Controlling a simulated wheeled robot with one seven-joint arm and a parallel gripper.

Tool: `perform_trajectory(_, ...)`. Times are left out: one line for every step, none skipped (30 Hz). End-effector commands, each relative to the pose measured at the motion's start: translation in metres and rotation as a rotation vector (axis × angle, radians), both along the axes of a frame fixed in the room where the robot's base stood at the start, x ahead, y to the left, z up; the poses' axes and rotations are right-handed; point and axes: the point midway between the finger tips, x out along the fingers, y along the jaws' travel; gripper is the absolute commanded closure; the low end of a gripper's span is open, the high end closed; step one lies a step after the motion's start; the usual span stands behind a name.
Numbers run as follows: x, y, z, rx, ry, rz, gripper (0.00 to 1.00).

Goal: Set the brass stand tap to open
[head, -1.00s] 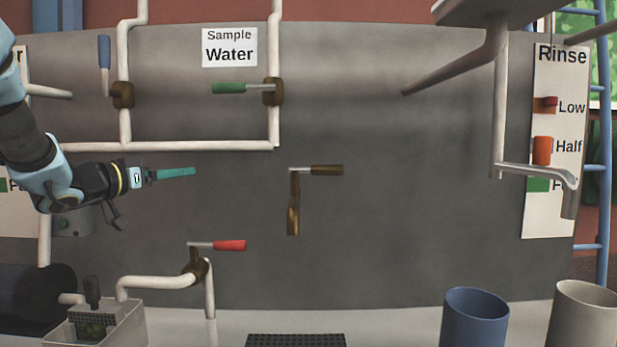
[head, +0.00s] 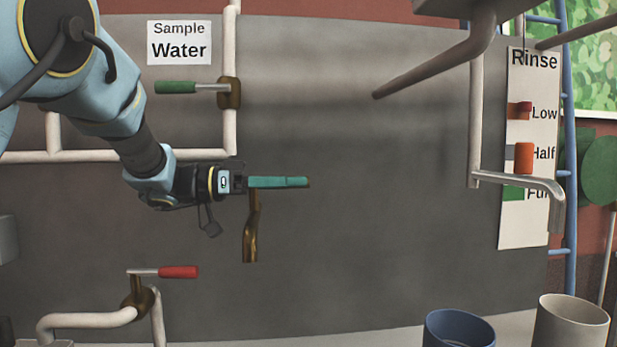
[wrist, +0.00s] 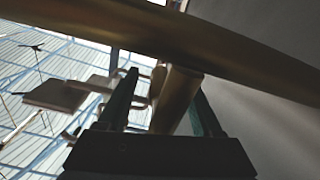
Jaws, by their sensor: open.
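The brass stand tap shows in the head view, its bent brass spout (head: 250,243) hanging down against the grey wall. Its lever is mostly hidden behind my gripper (head: 307,182), which points right, level along where the lever was seen. In the wrist view, a thick brass bar (wrist: 130,28) crosses close to the camera. Another brass part (wrist: 178,95) shows between the two fingers of my gripper (wrist: 166,92). The fingers are apart; I cannot tell whether they touch the brass.
A green-handled tap (head: 176,87) is above left under the Sample Water sign (head: 180,42). A red-handled tap (head: 179,272) is below left. A bare metal spout (head: 525,182) and the Rinse panel (head: 530,220) are at right. A blue cup (head: 458,330) and a pale cup (head: 570,325) stand lower right.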

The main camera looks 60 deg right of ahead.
Motion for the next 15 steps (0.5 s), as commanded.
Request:
perform_trajectory(-0.008, -0.005, 0.002, 0.001, 0.0, -0.003, 0.33)
perform_trajectory(-0.012, -0.007, 0.002, 0.001, 0.0, -0.003, 0.33)
perform_trajectory(-0.015, -0.011, 0.001, 0.001, 0.001, -0.001, 0.33)
perform_trajectory(-0.018, -0.013, 0.001, 0.002, 0.001, -0.001, 0.33)
perform_trajectory(-0.02, -0.015, 0.001, 0.002, 0.001, -0.001, 0.33)
perform_trajectory(-0.023, -0.017, 0.001, 0.001, 0.0, -0.001, 0.33)
perform_trajectory(-0.025, -0.018, 0.001, 0.001, 0.001, 0.0, 0.33)
perform_trajectory(-0.026, -0.019, 0.001, 0.001, 0.001, 0.0, 0.33)
perform_trajectory(-0.027, -0.02, 0.001, 0.0, 0.001, 0.001, 0.33)
perform_trajectory(-0.028, -0.021, 0.0, 0.0, 0.001, 0.001, 0.33)
perform_trajectory(-0.028, -0.021, 0.0, 0.0, 0.001, 0.001, 0.33)
perform_trajectory(-0.028, -0.021, 0.0, 0.0, 0.001, 0.001, 0.33)
perform_trajectory(-0.029, -0.021, 0.0, 0.0, 0.001, 0.001, 0.33)
perform_trajectory(-0.029, -0.021, 0.0, 0.0, 0.001, 0.001, 0.33)
perform_trajectory(-0.029, -0.021, 0.0, 0.0, 0.0, 0.002, 0.33)
